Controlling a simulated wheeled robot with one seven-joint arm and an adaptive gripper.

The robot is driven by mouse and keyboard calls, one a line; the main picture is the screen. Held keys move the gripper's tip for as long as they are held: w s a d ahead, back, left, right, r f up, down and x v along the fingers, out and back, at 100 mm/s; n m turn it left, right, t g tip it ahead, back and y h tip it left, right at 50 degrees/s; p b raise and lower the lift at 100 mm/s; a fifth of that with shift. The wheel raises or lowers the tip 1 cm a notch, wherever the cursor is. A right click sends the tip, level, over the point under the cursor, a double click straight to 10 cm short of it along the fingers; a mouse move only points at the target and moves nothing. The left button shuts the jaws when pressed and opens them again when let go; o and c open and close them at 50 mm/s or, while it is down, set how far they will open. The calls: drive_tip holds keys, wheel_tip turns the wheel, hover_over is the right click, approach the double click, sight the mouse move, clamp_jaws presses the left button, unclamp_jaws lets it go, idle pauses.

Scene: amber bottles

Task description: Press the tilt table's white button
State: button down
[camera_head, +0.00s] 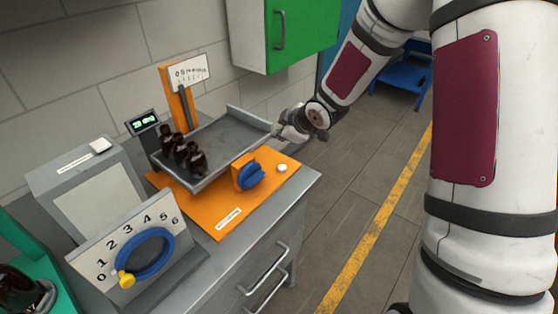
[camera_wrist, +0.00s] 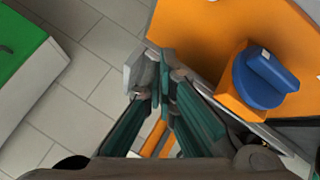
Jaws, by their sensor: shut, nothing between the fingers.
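The tilt table has an orange base (camera_head: 222,205) and a grey tray (camera_head: 222,143) tilted above it. The white button (camera_head: 282,168) is a small round cap on the base's right part, beside the blue knob (camera_head: 251,176). My gripper (camera_head: 279,131) is at the tray's right corner, above and behind the button in the head view, apart from the button. Its teal fingers are shut and empty in the wrist view (camera_wrist: 158,82). The blue knob (camera_wrist: 265,80) and orange base (camera_wrist: 195,38) also show there. I cannot make out the button clearly in the wrist view.
Several dark amber bottles (camera_head: 184,152) stand at the tray's left end. An orange post with a scale (camera_head: 188,71) rises behind. A numbered dial panel (camera_head: 140,250) stands front left. A green cabinet (camera_head: 297,30) hangs above. The floor to the right is open.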

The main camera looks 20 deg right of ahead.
drive_tip(key=shift+w, duration=0.15)
drive_tip(key=shift+f, duration=0.1)
drive_tip(key=b, duration=0.6)
hover_over(280, 168)
wheel_tip(280, 168, down, 7)
drive_tip(key=shift+w+f, duration=0.1)
drive_tip(key=shift+f+b, duration=0.55)
drive_tip(key=shift+f, duration=0.25)
drive_tip(key=shift+f, duration=0.1)
idle(0.7)
drive_tip(key=shift+f+b, duration=0.35)
